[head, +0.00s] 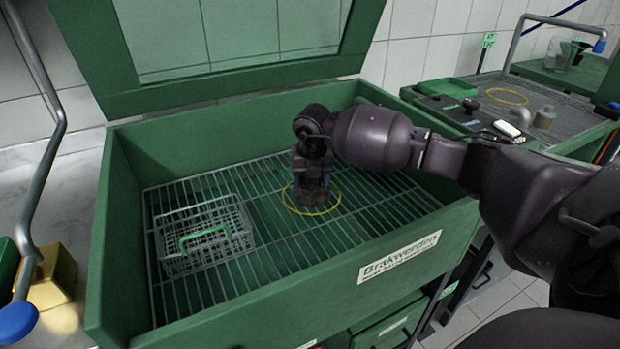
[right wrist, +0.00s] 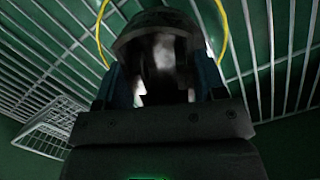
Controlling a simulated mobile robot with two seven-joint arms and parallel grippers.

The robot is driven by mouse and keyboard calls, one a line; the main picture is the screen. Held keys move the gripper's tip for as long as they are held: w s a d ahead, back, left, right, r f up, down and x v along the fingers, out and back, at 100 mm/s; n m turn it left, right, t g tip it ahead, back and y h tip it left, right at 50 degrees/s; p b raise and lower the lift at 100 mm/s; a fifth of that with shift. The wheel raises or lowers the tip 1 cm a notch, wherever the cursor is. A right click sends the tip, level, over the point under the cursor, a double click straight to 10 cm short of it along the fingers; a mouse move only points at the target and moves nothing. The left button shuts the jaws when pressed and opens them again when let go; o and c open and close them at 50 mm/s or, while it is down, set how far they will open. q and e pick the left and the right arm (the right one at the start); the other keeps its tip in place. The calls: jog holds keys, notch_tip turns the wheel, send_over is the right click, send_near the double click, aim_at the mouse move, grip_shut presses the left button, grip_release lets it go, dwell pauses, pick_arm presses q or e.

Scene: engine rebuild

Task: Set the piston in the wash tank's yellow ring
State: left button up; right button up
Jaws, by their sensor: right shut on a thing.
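The green wash tank (head: 128,215) stands open with a wire grid floor. A thin yellow ring (head: 331,208) lies on the grid, right of the tank's middle. My right gripper (head: 311,185) points down over the ring, shut on the dark piston, which is mostly hidden in the head view. In the right wrist view the piston (right wrist: 157,45) sits between the fingers, with the yellow ring (right wrist: 101,38) showing on both sides of it. I cannot tell whether the piston touches the grid. My left gripper is not in view.
A wire basket (head: 205,238) with a green handle stands on the grid left of the ring. The raised lid (head: 120,98) is behind. A second station (head: 475,95) at right holds another yellow ring and small parts. A brass block (head: 52,278) is at far left.

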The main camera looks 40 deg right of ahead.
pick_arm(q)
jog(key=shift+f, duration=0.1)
pick_arm(e)
jog(key=o, duration=1.2)
jog(key=shift+r, duration=0.25)
pick_arm(q)
jog(key=p, duration=0.1)
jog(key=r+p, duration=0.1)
jog(key=p, duration=0.1)
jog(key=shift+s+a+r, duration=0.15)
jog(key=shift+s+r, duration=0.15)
pick_arm(e)
notch_tip(320, 180, up, 12)
jog(key=s+a, duration=0.1)
jog(key=shift+s+f, duration=0.2)
jog(key=shift+s, duration=0.05)
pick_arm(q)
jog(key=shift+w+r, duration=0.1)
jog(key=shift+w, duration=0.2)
